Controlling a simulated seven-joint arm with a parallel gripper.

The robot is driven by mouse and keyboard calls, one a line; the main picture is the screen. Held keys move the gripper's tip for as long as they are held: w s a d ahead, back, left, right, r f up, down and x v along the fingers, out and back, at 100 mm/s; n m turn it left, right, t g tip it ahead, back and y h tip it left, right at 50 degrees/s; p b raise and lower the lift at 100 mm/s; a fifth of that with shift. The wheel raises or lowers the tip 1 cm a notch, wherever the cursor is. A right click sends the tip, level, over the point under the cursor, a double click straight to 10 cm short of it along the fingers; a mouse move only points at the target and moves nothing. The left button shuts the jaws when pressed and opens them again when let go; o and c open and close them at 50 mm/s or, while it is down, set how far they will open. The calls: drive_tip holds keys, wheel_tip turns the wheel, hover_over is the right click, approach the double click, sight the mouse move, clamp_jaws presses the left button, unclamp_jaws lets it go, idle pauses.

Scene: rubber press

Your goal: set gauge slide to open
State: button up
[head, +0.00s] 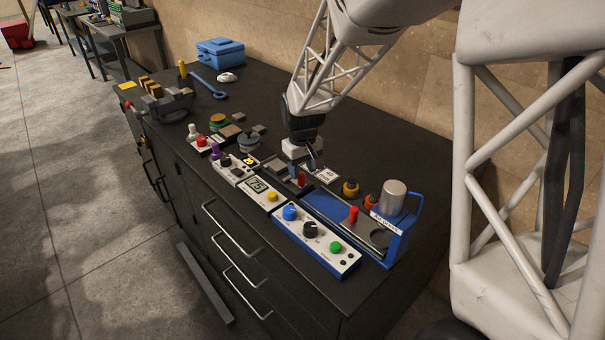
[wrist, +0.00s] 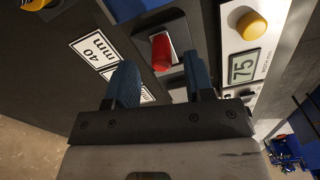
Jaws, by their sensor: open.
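The gauge slide (wrist: 172,21) is a dark track with a red handle (wrist: 160,52), close ahead of my gripper in the wrist view. In the head view its red handle (head: 301,180) stands by the near end of the dark unit. My gripper (wrist: 158,62) has two blue fingers, open, one to each side of the red handle in the picture; I cannot tell whether either touches it. In the head view my gripper (head: 307,166) is low over the slide and hides part of it. A white "40 mm" label (wrist: 96,49) lies beside the track; a second label is partly hidden by a finger.
A display panel reading 75 (wrist: 243,67) with a yellow button (wrist: 251,25) sits beside the slide. The blue press (head: 398,238) and a knob panel (head: 320,246) stand to the right in the head view. Several knobs and small parts crowd the left; the bench behind is clearer.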

sight(303, 174)
drive_tip(key=shift+r, duration=2.55)
drive_tip(key=shift+d, duration=0.1)
drive_tip(key=s+d+r+m+t, duration=0.1)
drive_tip(key=s+d+r+m, duration=0.1)
drive_tip(key=s+d+r, duration=0.45)
drive_tip(key=s+d+r+m, duration=0.25)
drive_tip(key=s+d, duration=0.45)
drive_tip(key=s, duration=0.4)
drive_tip(key=s+d+m, duration=0.1)
drive_tip(key=s+d, duration=0.2)
drive_tip(key=s, duration=0.6)
drive_tip(key=s+d+r+m+t, duration=0.1)
drive_tip(key=s+d, duration=0.3)
drive_tip(key=s, duration=0.5)
drive_tip(key=shift+d+t, duration=0.15)
drive_tip(key=shift+t, duration=0.15)
